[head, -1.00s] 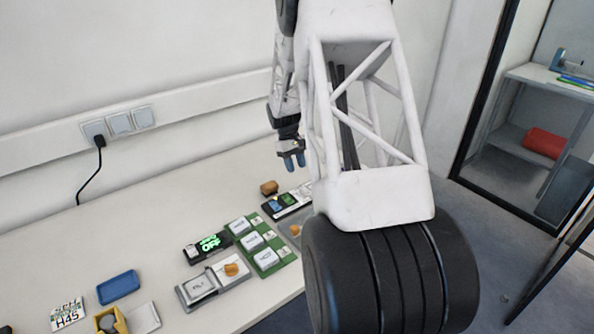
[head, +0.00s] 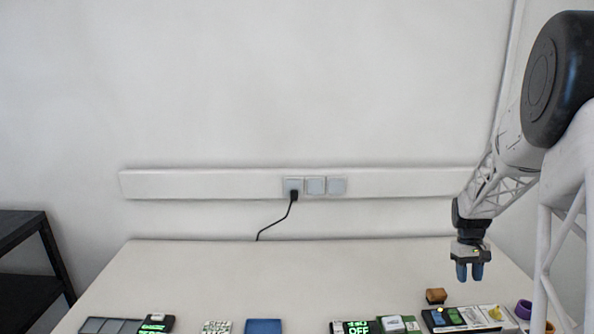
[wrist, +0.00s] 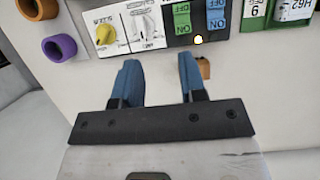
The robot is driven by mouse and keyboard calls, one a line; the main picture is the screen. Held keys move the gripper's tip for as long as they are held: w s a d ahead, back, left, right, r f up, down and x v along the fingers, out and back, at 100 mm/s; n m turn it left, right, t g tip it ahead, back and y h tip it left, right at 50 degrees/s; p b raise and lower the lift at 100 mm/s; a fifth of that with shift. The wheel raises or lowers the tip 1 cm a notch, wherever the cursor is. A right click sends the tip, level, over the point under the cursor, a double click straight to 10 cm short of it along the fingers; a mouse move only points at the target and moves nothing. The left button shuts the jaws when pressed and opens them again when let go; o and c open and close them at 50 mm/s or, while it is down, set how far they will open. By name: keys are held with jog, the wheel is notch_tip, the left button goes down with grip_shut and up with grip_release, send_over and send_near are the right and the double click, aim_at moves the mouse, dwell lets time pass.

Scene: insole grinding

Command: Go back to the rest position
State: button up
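My gripper (head: 469,272) hangs in the air at the right of the head view, fingers pointing down, above the back right part of the table. In the wrist view its two blue fingers (wrist: 159,64) are apart with nothing between them.
The white table (head: 260,280) has free room at its back. A blue tray (head: 263,326), a black display (head: 350,327) and other small devices line its front. Purple and orange rings (wrist: 60,47) lie near the panel. A wall socket strip (head: 220,184) runs behind, with a plugged cable.

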jog(key=s+a+r+t, duration=0.2)
jog(key=s+a+r, duration=0.55)
jog(key=a, duration=0.25)
jog(key=s+a+r+t, duration=0.1)
jog(key=s+a+r, duration=0.5)
jog(key=a+r, duration=0.3)
jog(key=s+a+t, duration=0.1)
jog(key=s+a, duration=0.5)
jog(key=s, duration=0.4)
jog(key=s+a+r+t, duration=0.1)
jog(key=s+a+t, duration=0.1)
jog(key=s+a, duration=0.5)
jog(key=shift+s+a+t, duration=0.3)
jog(key=shift+s, duration=1.8)
dwell(0.5)
